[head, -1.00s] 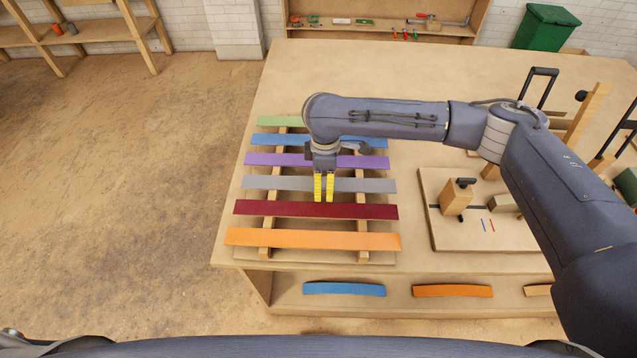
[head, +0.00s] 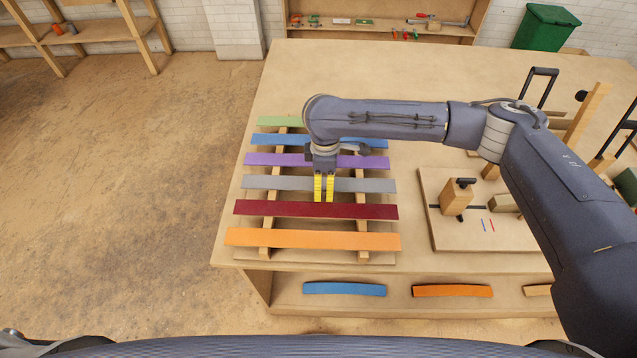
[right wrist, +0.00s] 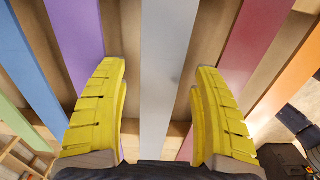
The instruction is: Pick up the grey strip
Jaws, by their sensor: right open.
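The grey strip (head: 275,183) lies across two wooden rails on the bench, between a purple strip and a dark red strip. My right gripper (head: 324,188) is over the middle of the grey strip, its yellow fingers pointing down. In the right wrist view the grey strip (right wrist: 168,70) runs between the two open fingers of the gripper (right wrist: 160,115), with a gap on each side. Whether the fingertips are level with the strip is hard to tell. My left gripper is not in view.
Neighbouring strips are purple (head: 262,160), dark red (head: 290,209), orange (head: 310,239), blue (head: 270,140) and green (head: 275,121). A board with wooden blocks (head: 445,238) sits to the right. Curved pieces (head: 345,289) lie on the lower shelf.

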